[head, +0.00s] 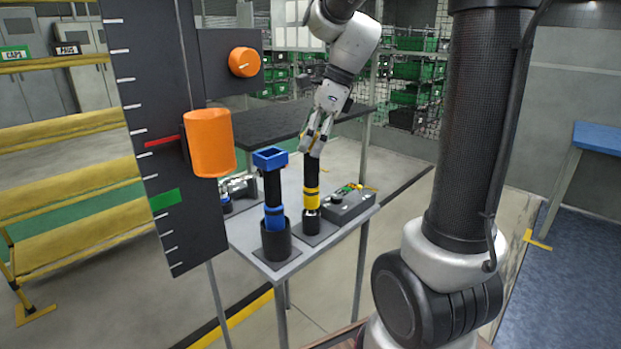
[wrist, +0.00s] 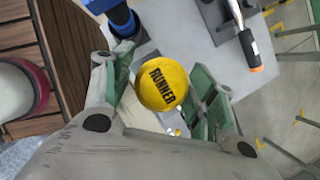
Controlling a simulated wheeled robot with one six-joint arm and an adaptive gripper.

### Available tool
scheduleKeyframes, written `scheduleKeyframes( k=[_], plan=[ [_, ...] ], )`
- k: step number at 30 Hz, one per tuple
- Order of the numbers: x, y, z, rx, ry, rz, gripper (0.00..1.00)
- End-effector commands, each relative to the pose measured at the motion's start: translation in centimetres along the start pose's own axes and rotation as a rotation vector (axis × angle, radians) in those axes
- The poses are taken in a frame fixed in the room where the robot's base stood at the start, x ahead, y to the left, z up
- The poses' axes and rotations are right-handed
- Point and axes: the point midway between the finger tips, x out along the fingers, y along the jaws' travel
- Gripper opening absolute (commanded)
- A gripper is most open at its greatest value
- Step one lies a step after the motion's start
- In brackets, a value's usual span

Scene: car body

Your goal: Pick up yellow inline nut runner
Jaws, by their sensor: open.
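The yellow inline nut runner (head: 311,199) stands upright on a dark pad on the grey table. It has a black shaft and a yellow band. My gripper (head: 314,148) is above the table at the top of the shaft, pointing down. In the wrist view the nut runner's round yellow top (wrist: 162,86), lettered "RUNNER", lies between the green-padded fingers of my gripper (wrist: 166,90). The fingers are open, with gaps visible beside the yellow top. The lower body is hidden beneath the top there.
A blue-topped tool (head: 271,186) stands in a black cup just left of the nut runner. A grey control box (head: 348,203) lies to its right. A dark gauge board (head: 155,130) with an orange cylinder (head: 211,143) stands at left. A dark shelf (head: 280,133) lies behind.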

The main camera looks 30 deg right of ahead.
Motion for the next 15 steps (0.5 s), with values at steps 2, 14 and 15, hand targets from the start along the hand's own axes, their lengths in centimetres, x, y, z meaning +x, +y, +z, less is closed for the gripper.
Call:
scheduleKeyframes(
  k=[2,14,15],
  plan=[
    [1.4,0.0,-0.1,0.000,0.001,0.003,0.58],
    [3.9,-0.1,-0.1,-0.001,0.001,0.000,0.58],
    [3.9,-0.1,-0.1,-0.001,0.001,0.000,0.58]
  ],
)
